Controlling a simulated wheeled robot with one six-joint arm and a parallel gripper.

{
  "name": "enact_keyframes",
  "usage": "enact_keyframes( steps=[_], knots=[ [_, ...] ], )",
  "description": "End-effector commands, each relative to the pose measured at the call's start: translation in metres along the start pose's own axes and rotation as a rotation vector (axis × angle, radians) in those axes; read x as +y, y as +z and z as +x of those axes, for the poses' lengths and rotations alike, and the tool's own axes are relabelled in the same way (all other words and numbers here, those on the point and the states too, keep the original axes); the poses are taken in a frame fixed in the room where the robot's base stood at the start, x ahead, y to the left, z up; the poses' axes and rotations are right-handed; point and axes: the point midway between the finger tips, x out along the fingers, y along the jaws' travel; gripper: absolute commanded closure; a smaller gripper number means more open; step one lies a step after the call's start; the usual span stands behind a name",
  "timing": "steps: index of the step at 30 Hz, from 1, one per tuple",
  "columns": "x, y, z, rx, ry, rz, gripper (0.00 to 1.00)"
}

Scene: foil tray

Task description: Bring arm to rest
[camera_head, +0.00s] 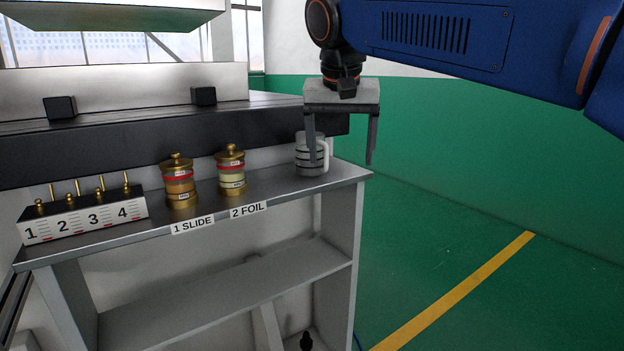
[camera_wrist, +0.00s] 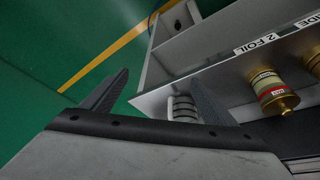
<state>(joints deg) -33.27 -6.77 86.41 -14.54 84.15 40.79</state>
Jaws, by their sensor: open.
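My gripper (camera_head: 340,150) hangs at the end of my blue arm, pointing down at the right end of the grey shelf (camera_head: 215,222). Its two fingers are spread wide and nothing is between them in grip. In the head view, the left finger overlaps a white ringed mug (camera_head: 308,160) that stands upright on the shelf. The right finger is over the green floor beyond the shelf's end. In the wrist view, the gripper (camera_wrist: 155,95) shows both fingers apart, with the mug (camera_wrist: 182,108) partly hidden beside one finger. I cannot tell whether finger and mug touch.
Two brass-lidded jars (camera_head: 180,185) (camera_head: 231,172) stand behind the labels "1 SLIDE" and "2 FOIL". A numbered block (camera_head: 84,216) with brass levers is at the left. A dark machine ledge (camera_head: 130,145) runs behind. Open green floor (camera_head: 450,230) lies to the right.

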Motion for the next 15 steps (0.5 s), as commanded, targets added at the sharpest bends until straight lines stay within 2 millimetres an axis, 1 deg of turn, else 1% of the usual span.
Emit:
enact_keyframes(
  steps=[1, 5, 6, 8, 9, 11, 12, 14, 15],
  knots=[
    [0.012, 0.005, 0.004, -0.002, 0.000, -0.002, 0.20],
    [0.047, 0.022, 0.017, -0.007, -0.007, -0.019, 0.20],
    [0.060, 0.029, 0.023, -0.007, -0.010, -0.027, 0.20],
    [0.080, 0.043, 0.033, -0.010, -0.015, -0.037, 0.20],
    [0.093, 0.052, 0.039, -0.011, -0.018, -0.045, 0.20],
    [0.112, 0.068, 0.050, -0.012, -0.023, -0.054, 0.20],
    [0.124, 0.078, 0.057, -0.012, -0.027, -0.061, 0.20],
    [0.141, 0.095, 0.068, -0.011, -0.031, -0.070, 0.20],
    [0.152, 0.107, 0.076, -0.011, -0.034, -0.075, 0.20]
  ],
)
